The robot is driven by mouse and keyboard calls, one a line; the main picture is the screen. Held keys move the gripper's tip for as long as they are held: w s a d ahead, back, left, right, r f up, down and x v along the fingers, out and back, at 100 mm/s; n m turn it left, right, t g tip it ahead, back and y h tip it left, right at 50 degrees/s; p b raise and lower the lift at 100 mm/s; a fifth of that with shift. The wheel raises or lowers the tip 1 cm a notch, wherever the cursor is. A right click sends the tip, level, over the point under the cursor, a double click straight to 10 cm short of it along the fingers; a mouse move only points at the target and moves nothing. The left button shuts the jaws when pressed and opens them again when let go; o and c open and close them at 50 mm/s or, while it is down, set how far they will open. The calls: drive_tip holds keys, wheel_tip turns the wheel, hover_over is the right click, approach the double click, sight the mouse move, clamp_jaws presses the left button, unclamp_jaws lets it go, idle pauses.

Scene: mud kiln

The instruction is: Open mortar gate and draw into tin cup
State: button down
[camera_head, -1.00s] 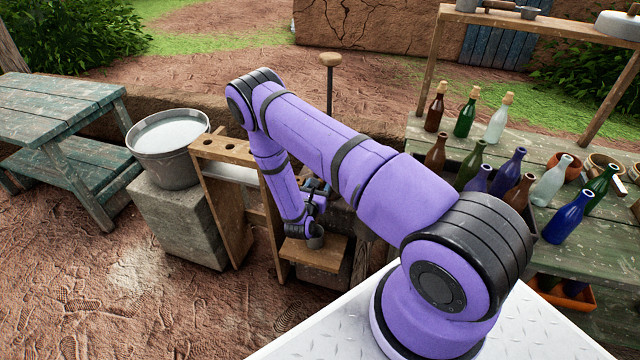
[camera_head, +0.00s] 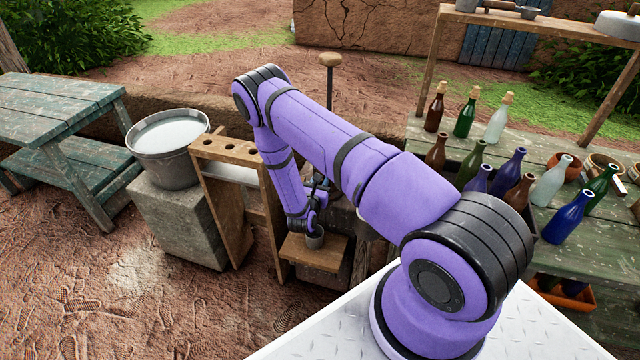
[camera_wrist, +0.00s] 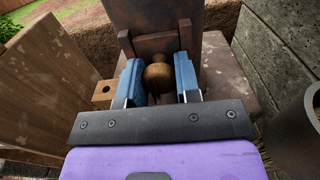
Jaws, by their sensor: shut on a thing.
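My gripper (camera_wrist: 158,76) has its two blue fingers on either side of a round wooden knob (camera_wrist: 158,78) and is shut on it. The knob sits in front of a dark, rusty upright panel (camera_wrist: 155,17) with side posts, which looks like the mortar gate. In the head view my gripper (camera_head: 320,188) is small and partly hidden by my arm, and the knob cannot be made out.
A wooden rack with holes (camera_head: 222,148) stands left of the shelf. A metal bucket of pale liquid (camera_head: 168,180) sits on a stone block (camera_head: 178,225). A bottle-covered table (camera_head: 440,155) is at right. A grey rounded vessel (camera_wrist: 303,130) is close at the wrist view's right.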

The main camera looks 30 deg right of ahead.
drive_tip(key=shift+r, duration=1.8)
drive_tip(key=c, duration=0.9)
unclamp_jaws()
drive_tip(key=shift+r, duration=0.1)
drive_tip(key=shift+o, duration=0.5)
drive_tip(key=shift+a, duration=0.1)
drive_tip(key=v, duration=1)
drive_tip(key=shift+s+a, duration=0.25)
